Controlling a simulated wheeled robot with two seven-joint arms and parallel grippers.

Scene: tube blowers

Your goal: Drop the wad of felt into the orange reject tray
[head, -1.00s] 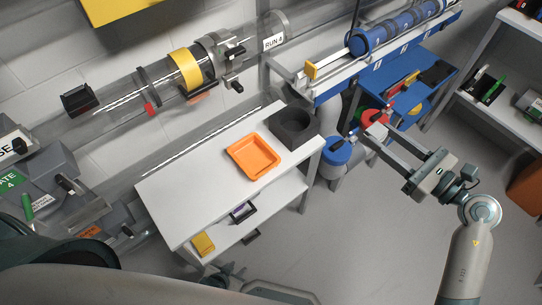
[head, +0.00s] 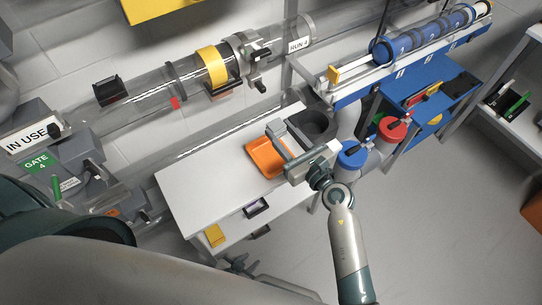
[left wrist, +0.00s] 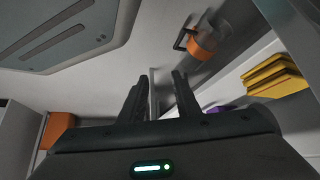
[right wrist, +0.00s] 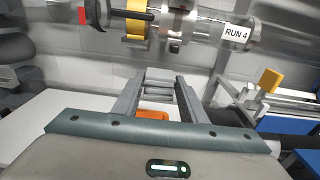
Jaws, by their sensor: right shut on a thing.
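The orange reject tray (head: 262,160) lies on the white bench, partly hidden behind my right gripper (head: 282,132). In the right wrist view a strip of the tray (right wrist: 153,114) shows below and between the fingers. My right gripper is over the tray's right side, shut on a small grey thing (right wrist: 160,91), which I take for the wad of felt; its shape is hard to make out. My left gripper (left wrist: 160,92) is open and empty, with its fingers apart, low in front of the bench. In the head view it is mostly hidden behind my own body.
A dark square block with a round opening (head: 318,124) stands beside the tray. The clear tube with a yellow band (head: 213,68) runs behind the bench. Blue-lidded (head: 354,153) and red-lidded (head: 393,129) containers stand to the right. The bench left of the tray is clear.

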